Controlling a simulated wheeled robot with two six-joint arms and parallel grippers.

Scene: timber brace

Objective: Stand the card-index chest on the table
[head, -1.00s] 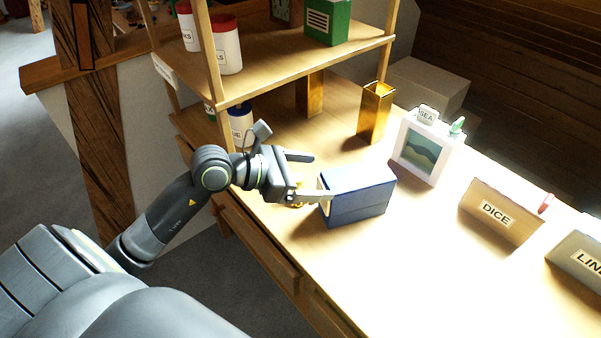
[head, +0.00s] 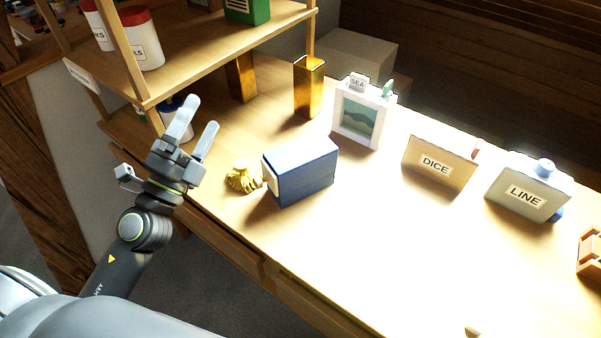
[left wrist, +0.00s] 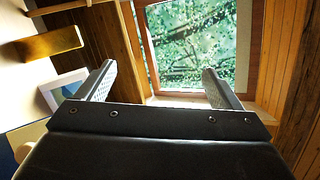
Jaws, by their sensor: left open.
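The blue box (head: 306,172), which I take to be the card-index chest, rests on the wooden table (head: 290,235) in the head view. Its pale end faces left and is partly seen. My left gripper (head: 198,119) is open and empty, to the left of the chest and apart from it, with its fingers pointing up. In the left wrist view, the open fingers (left wrist: 158,80) have nothing between them, and a window lies beyond. A blue surface at the lower left edge there may be the chest. My right gripper is not in view.
A yellow knotted item (head: 242,178) lies just left of the chest. Behind stand a gold vase (head: 309,88) and a picture frame (head: 358,112). DICE (head: 438,163) and LINE (head: 526,190) holders stand right. A shelf unit (head: 200,55) is at upper left.

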